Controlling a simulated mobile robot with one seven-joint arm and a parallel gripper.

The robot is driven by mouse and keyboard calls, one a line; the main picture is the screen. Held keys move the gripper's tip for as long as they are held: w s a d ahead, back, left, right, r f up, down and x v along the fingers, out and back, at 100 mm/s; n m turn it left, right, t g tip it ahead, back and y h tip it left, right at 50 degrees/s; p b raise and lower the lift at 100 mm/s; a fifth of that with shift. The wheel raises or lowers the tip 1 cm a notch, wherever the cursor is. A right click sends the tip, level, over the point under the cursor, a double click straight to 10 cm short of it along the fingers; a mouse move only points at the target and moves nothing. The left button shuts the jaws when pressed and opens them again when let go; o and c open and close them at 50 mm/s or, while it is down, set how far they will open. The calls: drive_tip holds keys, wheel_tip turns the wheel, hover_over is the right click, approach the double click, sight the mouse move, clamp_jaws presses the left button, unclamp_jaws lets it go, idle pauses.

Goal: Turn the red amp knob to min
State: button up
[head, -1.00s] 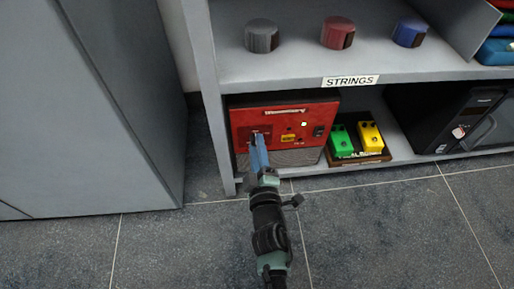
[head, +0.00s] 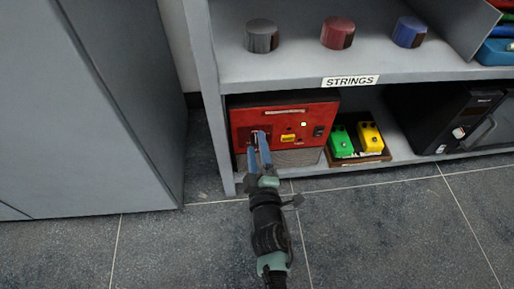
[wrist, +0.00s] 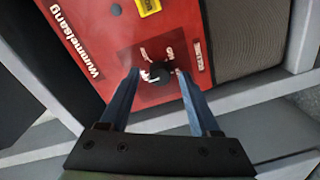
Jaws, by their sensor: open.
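The red amp (head: 285,115) stands on the bottom shelf under the STRINGS label, with a grey speaker grille at its lower front. In the wrist view the red amp (wrist: 110,30) shows the name "Wummelsang" and a dark knob (wrist: 160,73) on a darker red panel with small pale markings around it. My gripper (wrist: 158,85) is open. Its two blue fingers are spread to the left and right of the knob, and I cannot tell whether they touch it. In the head view my gripper (head: 260,138) is in front of the amp's left part and hides the knob.
A green pedal (head: 341,141) and a yellow pedal (head: 370,137) sit on a board right of the amp. A black amp (head: 450,115) stands further right. The shelf above (head: 290,68) carries several round tins. A grey cabinet (head: 90,110) stands at left; the floor in front is clear.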

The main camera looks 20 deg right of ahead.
drive_tip(key=p+v, duration=0.3)
drive_tip(key=v, duration=1)
